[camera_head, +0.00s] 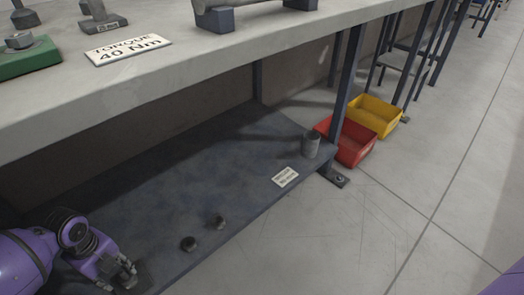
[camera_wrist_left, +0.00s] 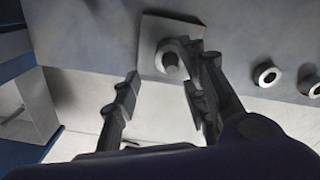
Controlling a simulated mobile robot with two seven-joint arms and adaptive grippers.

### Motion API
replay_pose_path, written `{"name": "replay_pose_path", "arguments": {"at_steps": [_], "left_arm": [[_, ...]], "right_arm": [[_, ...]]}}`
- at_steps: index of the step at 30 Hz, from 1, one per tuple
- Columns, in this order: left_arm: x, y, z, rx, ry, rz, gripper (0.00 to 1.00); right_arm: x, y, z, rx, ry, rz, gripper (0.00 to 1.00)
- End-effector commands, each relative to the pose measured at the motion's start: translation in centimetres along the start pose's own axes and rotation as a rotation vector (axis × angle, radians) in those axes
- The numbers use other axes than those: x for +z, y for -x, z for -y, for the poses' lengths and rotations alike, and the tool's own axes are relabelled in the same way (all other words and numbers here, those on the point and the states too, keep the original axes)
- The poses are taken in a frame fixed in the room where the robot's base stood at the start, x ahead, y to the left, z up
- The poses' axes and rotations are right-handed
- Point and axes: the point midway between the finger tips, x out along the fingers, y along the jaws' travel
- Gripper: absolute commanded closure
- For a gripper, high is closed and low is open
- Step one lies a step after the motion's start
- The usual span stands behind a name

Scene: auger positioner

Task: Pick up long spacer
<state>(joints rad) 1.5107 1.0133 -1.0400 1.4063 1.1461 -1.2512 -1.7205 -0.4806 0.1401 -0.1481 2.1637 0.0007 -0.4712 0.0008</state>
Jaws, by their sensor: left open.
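My left gripper (camera_head: 121,277) is low over the front left part of the lower shelf, open with nothing held. In the left wrist view, an upright grey spacer with a round end (camera_wrist_left: 171,61) stands on a square plate (camera_wrist_left: 152,33), between and a little beyond the open fingertips (camera_wrist_left: 168,75). Its length is hard to judge; in the head view my gripper largely hides it. Two dark round pieces (camera_head: 189,243) (camera_head: 220,222) stand right of the gripper; they show as rings in the wrist view (camera_wrist_left: 267,74) (camera_wrist_left: 311,88). My right gripper is not in view.
A tall grey cylinder (camera_head: 311,145) and a label card (camera_head: 285,177) are at the shelf's right end. The bench top (camera_head: 180,75) overhangs the shelf. Red (camera_head: 352,148) and yellow (camera_head: 376,116) bins sit beyond the bench leg. The shelf's middle is clear.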

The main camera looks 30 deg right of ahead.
Motion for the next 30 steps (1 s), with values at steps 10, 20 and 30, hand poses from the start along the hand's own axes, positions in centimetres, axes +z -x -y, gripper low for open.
{"name": "replay_pose_path", "arguments": {"at_steps": [10, 20, 30], "left_arm": [[0.1, -4.3, 0.6, 0.001, 0.001, -0.001, 0.60], [0.1, -6.4, 0.7, -0.002, 0.003, 0.001, 0.60], [0.1, -6.3, 0.7, -0.001, 0.003, 0.001, 0.95]], "right_arm": [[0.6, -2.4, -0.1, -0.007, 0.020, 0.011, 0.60], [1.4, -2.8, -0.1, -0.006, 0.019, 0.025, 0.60], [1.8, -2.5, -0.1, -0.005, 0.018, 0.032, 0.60]]}}
